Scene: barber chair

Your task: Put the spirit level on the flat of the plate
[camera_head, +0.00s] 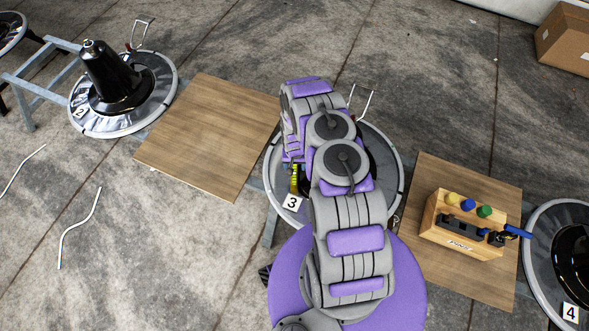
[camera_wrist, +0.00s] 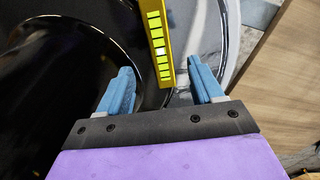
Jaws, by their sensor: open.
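The yellow spirit level (camera_wrist: 158,42), with a row of bright green-yellow segments, shows in the wrist view. Its near end is between the two blue fingers of my gripper (camera_wrist: 160,66), which are spread with a gap on each side of it. The level is over the shiny round plate (camera_wrist: 207,35), beside a glossy black cone-like base (camera_wrist: 70,60). I cannot tell whether it rests on the plate. In the head view, a bit of the yellow level (camera_head: 294,180) shows by the label 3 on the plate (camera_head: 274,183). My arm hides most of the plate and the gripper there.
A wooden board (camera_head: 205,135) lies left of plate 3. Another board (camera_head: 440,175) at right bears a wooden tool box (camera_head: 460,225). Plate 2 (camera_head: 160,75) with a black pedestal stands at left, plate 4 (camera_head: 540,230) at right. A thin bent wire handle (camera_head: 368,100) rises behind plate 3.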

